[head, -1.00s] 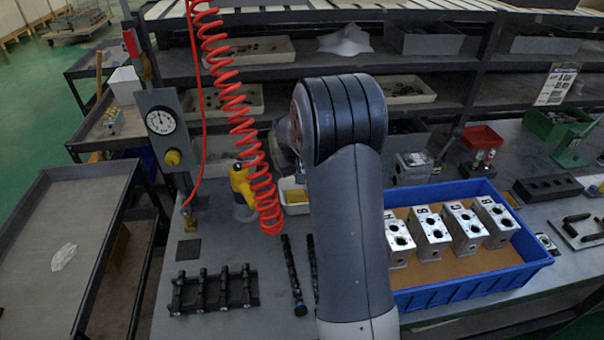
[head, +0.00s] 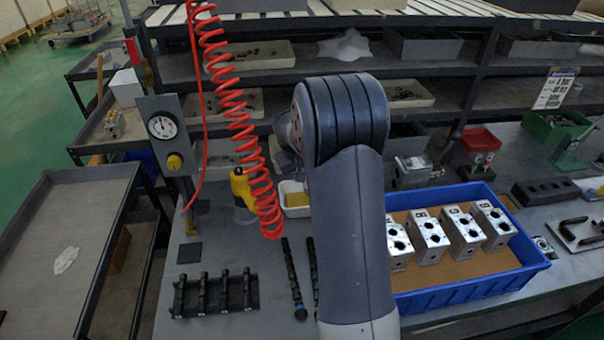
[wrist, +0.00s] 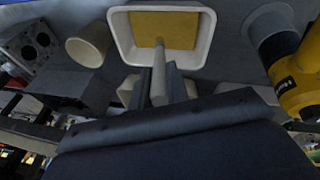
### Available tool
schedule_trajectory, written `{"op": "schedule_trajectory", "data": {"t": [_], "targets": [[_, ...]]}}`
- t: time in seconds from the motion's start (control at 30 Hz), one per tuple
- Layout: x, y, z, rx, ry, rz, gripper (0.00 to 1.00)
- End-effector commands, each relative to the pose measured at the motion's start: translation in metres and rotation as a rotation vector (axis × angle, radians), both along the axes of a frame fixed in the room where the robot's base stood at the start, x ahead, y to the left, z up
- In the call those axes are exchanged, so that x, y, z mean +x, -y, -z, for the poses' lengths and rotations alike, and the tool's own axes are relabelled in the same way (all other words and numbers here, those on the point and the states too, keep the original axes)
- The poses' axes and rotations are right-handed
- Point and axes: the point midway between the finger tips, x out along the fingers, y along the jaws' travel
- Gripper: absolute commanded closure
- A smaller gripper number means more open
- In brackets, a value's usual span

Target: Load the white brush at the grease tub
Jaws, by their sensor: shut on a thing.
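The white brush (wrist: 158,88) is pale and thin in the wrist view, held between the two dark fingers of my gripper (wrist: 160,78). My gripper is shut on it. The brush's far end lies over the yellow grease in the white-rimmed tub (wrist: 120,32); whether it touches the grease I cannot tell. The tub also shows in the head view (head: 285,188), just left of my arm and partly hidden by it. My gripper is hidden behind my arm in the head view.
A cream cup (wrist: 88,46) and a metal block (wrist: 33,45) are at left. In the head view, a red coiled hose (head: 240,130) hangs left of my arm, and a blue crate (head: 470,293) stands right.

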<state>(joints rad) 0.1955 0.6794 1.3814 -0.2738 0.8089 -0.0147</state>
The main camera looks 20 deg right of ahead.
Motion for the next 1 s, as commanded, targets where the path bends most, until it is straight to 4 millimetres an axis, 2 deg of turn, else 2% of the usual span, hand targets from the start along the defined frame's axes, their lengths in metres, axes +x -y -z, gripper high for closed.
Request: {"op": "schedule_trajectory", "data": {"t": [0.03,0.5,1.0], "targets": [[0.000,0.000,-0.008,0.000,0.001,0.000,1.00],[0.000,0.000,-0.045,0.000,0.001,0.000,1.00],[0.000,0.000,-0.047,0.000,0.001,0.000,1.00]]}}
